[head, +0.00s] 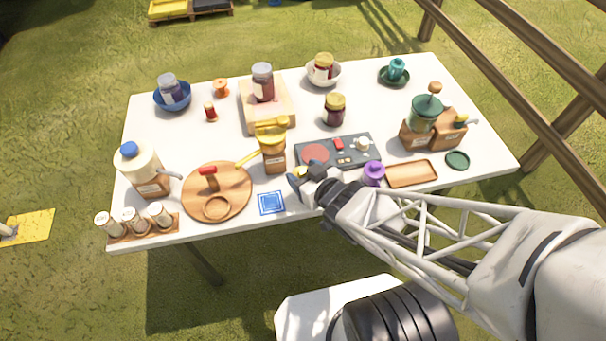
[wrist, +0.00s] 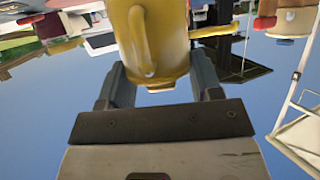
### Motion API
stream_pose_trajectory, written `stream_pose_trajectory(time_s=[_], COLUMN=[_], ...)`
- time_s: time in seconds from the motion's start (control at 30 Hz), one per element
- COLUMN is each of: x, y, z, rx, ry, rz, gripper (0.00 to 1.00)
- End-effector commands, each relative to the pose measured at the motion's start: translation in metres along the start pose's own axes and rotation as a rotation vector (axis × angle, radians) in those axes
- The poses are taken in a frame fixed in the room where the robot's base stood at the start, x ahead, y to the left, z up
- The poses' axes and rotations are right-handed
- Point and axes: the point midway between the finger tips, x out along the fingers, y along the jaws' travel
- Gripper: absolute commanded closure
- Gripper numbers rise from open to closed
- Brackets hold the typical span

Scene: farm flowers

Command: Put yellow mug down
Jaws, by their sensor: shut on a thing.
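My gripper (head: 306,178) is shut on the yellow mug (head: 300,171) at the near edge of the table. Only a small part of the mug shows in the head view. In the wrist view, the yellow mug (wrist: 174,48) is between the two fingers of my gripper (wrist: 160,82), with its curved handle toward the camera. I cannot tell whether the mug touches the table. A blue patterned square (head: 271,203) lies flat just left of my gripper.
A grinder with a yellow top (head: 272,145) stands close behind my gripper on the left. A dark panel (head: 338,152) lies behind it. A purple item (head: 374,173) and a wooden tray (head: 411,174) are right. A round wooden board (head: 235,184) is left.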

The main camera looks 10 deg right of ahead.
Motion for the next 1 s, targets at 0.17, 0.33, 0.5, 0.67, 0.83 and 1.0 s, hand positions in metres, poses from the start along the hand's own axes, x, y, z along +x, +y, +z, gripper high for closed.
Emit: stream_pose_trajectory(time_s=[0.17, 0.33, 0.5, 0.67, 0.83, 1.0], x=[0.0, 0.001, 0.006, 0.012, 0.015, 0.015], y=[0.0, 0.0, 0.0, 0.0, 0.0, 0.0], z=[0.0, 0.002, 0.014, 0.028, 0.034, 0.034], rx=[0.0, 0.0, 0.001, 0.0, -0.001, 0.0], ry=[0.001, 0.0, 0.0, 0.0, 0.001, 0.001], rz=[0.0, 0.0, 0.001, 0.0, 0.001, 0.001], gripper=[0.67, 0.67, 0.67, 0.67, 0.67, 0.67])
